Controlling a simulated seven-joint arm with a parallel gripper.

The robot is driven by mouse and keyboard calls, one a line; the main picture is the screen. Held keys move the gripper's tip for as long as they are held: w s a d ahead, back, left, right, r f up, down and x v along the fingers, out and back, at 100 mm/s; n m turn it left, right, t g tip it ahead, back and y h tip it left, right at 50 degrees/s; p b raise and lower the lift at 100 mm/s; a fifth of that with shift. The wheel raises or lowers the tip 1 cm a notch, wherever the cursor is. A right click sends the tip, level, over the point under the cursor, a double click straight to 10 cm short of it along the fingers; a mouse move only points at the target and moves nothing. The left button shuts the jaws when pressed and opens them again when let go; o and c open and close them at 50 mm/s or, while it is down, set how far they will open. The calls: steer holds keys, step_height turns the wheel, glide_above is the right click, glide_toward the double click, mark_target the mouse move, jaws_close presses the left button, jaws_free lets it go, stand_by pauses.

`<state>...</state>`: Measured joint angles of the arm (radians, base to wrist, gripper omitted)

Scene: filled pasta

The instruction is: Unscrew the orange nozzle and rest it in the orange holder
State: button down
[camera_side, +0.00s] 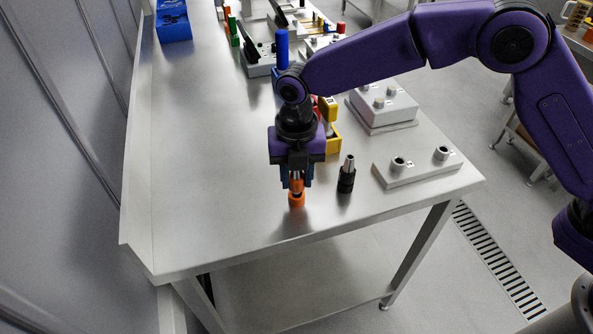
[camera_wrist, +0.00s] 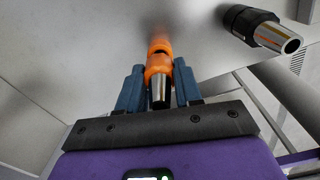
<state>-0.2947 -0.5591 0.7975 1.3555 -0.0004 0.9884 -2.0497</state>
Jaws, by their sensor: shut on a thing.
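My gripper (camera_side: 297,182) points straight down over the near part of the steel table. Its blue fingers, also in the wrist view (camera_wrist: 158,88), are shut on the orange nozzle (camera_wrist: 158,68), one on each side. The nozzle has an orange collar and a metal tip (camera_wrist: 160,94) facing the wrist camera. The orange holder (camera_side: 297,201) stands on the table directly below the fingers. The nozzle is upright and in line with the holder, at or just above its top. I cannot tell whether it is fully seated, as the fingers hide part of the joint.
A black holder with a metal-tipped nozzle (camera_side: 346,175) stands close on the right; it also shows in the wrist view (camera_wrist: 262,28). A grey plate with two sockets (camera_side: 417,168) lies farther right. A yellow part (camera_side: 331,140) stands behind my gripper. The table's left side is clear.

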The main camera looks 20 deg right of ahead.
steer(key=shift+f, duration=1.25)
stand_by(0.7)
steer(key=shift+c, duration=2.2)
jaws_free()
steer(key=shift+r, duration=0.1)
steer(key=shift+r, duration=3.55)
step_height(320, 180, up, 17)
steer(key=shift+r, duration=0.2)
